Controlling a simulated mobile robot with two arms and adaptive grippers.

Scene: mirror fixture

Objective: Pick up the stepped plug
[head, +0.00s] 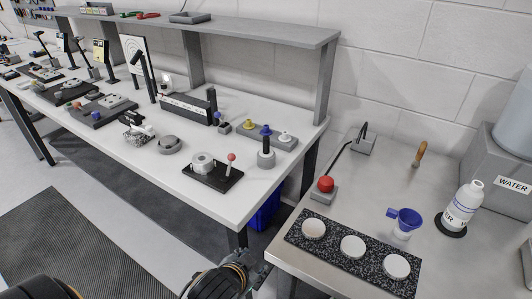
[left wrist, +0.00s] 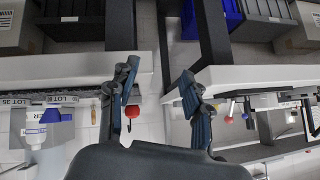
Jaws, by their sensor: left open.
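I cannot single out the stepped plug with certainty; parts on the white bench (head: 205,212) are small in the head view. A pale round part (head: 203,162) sits on a black board beside a red-balled lever. A grey round part (head: 168,145) stands to its left. A grey base with a dark upright post (head: 266,148) stands to its right. My left gripper (head: 256,265) is low in front of the gap between the two benches, apart from all these parts. In the left wrist view it (left wrist: 159,70) is open, with nothing between its fingers. My right gripper is not seen.
A grey shelf (head: 250,32) overhangs the white bench's back. A blue bin (head: 264,212) is below.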

